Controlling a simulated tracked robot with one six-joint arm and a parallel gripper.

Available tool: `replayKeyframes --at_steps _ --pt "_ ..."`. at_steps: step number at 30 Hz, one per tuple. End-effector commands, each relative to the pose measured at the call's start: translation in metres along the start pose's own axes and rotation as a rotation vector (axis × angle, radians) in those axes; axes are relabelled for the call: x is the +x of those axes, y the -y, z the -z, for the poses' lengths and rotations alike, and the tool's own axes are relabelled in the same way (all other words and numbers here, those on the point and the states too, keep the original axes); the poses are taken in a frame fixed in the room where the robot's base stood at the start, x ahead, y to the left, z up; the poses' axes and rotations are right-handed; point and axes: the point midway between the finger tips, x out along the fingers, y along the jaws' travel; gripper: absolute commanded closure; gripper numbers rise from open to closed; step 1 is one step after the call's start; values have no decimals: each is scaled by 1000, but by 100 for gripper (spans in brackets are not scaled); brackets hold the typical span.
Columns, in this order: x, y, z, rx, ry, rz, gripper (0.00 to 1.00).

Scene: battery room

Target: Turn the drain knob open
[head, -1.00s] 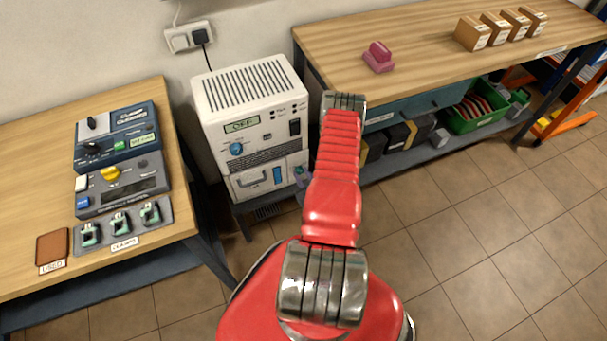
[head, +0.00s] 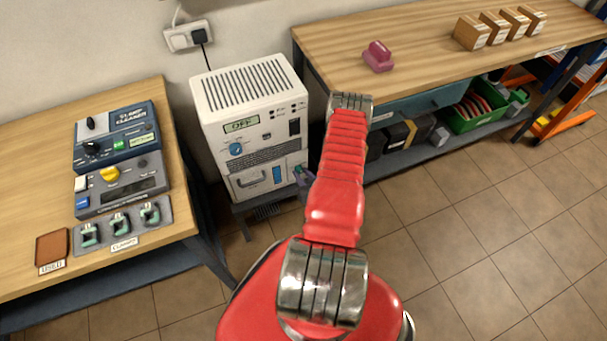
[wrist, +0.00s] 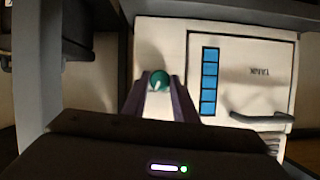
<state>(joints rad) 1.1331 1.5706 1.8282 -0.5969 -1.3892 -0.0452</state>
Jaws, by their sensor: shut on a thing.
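The white dehumidifier-like unit (head: 215,110) stands between the two benches, its display reading OFF. The drain knob (wrist: 158,79) is a small round teal knob with a pale mark, on the unit's lower front beside the panel with the blue level strip (wrist: 209,81). In the wrist view my gripper (wrist: 159,84) has its two dark fingers on either side of the knob, shut on it. In the head view my gripper (head: 304,178) is at the unit's lower right front, partly hidden by my red arm.
A panel handle (wrist: 262,119) sticks out near the knob. The left bench (head: 30,140) carries control boxes and clamps. The right bench (head: 420,45) has a pink object (head: 378,56) and several small boxes; bins sit on its lower shelf.

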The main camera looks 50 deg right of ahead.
Motion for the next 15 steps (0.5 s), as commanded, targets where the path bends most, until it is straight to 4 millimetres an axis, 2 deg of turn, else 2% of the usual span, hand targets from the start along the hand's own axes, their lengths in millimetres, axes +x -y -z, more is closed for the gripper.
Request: replayKeyframes --at_steps 1,15 --pt "0 -6 3 28 -8 -1 96" --pt "0 -10 3 292 -10 108 96"
